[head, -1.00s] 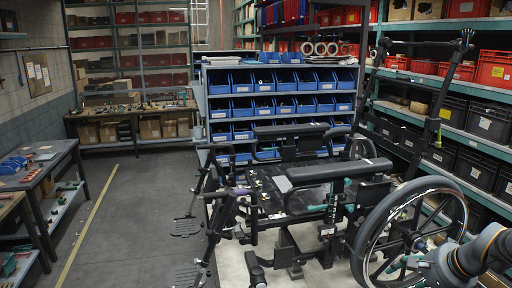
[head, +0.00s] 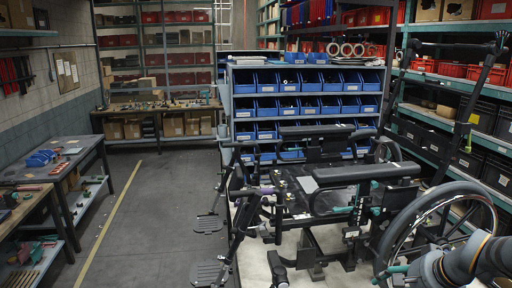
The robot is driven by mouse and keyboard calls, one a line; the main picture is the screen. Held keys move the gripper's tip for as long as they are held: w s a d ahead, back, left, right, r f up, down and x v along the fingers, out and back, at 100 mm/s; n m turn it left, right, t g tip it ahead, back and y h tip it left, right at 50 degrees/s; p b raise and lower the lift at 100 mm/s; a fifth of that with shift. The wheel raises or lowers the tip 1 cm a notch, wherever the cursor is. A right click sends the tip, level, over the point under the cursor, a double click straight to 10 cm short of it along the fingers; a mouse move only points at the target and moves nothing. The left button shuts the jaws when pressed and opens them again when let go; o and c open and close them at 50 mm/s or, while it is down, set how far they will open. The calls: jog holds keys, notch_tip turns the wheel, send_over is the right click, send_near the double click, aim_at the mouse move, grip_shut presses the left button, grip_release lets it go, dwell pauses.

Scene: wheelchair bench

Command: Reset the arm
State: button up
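Part of my arm (head: 462,262) shows at the lower right corner of the head view, in front of the wheelchair's large wheel (head: 437,232). My gripper is not in view. The partly built wheelchair (head: 340,205) stands on a pale platform, with its black armrests, footrests and wheel showing. My arm overlaps the wheel's lower edge in the picture; I cannot tell whether they touch.
A rack of blue bins (head: 255,107) stands behind the wheelchair. Shelves with red and black crates (head: 482,120) line the right. Workbenches stand at the left (head: 70,150) and back (head: 160,108). The grey floor (head: 150,215) between is clear.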

jog(key=s+a+f+g+b, duration=0.1)
jog(key=s+a+f+b, duration=0.1)
jog(key=f, duration=0.4)
jog(key=shift+s+a+f+y, duration=0.3)
jog(key=shift+s+a, duration=0.3)
jog(key=shift+a, duration=0.65)
